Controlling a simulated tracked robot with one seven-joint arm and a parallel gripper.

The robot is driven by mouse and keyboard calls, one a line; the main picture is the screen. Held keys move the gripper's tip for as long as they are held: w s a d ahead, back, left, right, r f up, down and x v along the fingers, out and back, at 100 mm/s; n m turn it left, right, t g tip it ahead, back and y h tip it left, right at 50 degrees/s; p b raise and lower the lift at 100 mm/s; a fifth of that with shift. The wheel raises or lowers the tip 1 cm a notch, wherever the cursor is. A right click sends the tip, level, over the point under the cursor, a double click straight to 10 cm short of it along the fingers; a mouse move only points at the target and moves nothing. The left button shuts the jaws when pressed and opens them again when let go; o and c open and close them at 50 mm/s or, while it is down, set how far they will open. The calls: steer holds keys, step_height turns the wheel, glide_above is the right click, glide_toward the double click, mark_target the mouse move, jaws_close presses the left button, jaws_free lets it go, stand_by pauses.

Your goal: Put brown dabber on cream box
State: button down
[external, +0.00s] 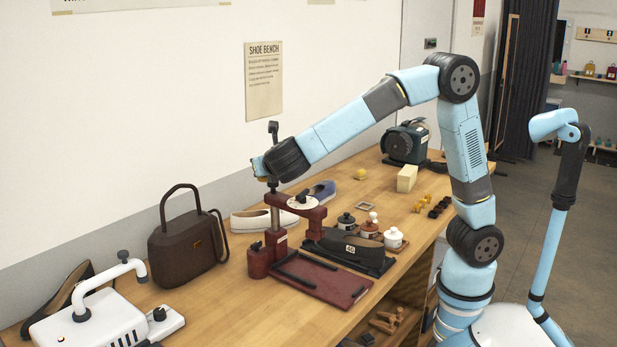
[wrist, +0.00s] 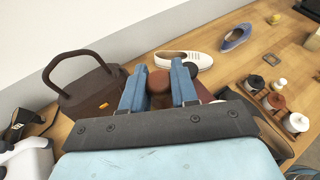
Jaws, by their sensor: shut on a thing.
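My gripper (external: 262,168) is raised above the bench at the far end of my outstretched arm, beside the upright post of the dark red press. In the wrist view its two blue fingers (wrist: 158,77) are shut on a round brown thing, which looks like the brown dabber (wrist: 158,84); its lower part is hard to tell from the dark red press behind. In the external view my gripper hides most of it. The cream box (external: 407,178) stands on the bench to the right, well away from my gripper, its top bare.
The dark red press (external: 277,237) stands close below my gripper. A green machine (external: 405,143) stands beyond the box.

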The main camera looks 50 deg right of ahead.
steer(key=w+d+m+g+h, duration=0.2)
steer(key=w+d+m+g, duration=0.1)
steer(key=d, duration=1.2)
steer(key=w+d+m+g+h, duration=0.2)
steer(key=w+d+m, duration=0.1)
steer(key=d, duration=1.2)
steer(key=w+d+m+g+h, duration=0.2)
steer(key=w+d+m+g, duration=0.1)
steer(key=d, duration=1.2)
steer(key=s+d+m+g, duration=0.3)
steer(key=s+d, duration=0.5)
steer(key=d, duration=0.4)
steer(key=s+d+m+g, duration=0.25)
steer(key=s+d, duration=0.45)
steer(key=d, duration=0.4)
steer(key=s+d+m+g, duration=0.35)
steer(key=s+d, duration=0.45)
steer(key=d, duration=0.4)
glide_above(419, 170)
steer(key=shift+n, duration=0.4)
steer(key=f, duration=1.9)
steer(key=shift+s+a+f, duration=0.25)
steer(key=shift+s+f, duration=0.1)
steer(key=shift+w+d+f, duration=0.4)
steer(key=shift+w+f, duration=0.1)
steer(key=shift+f, duration=1.75)
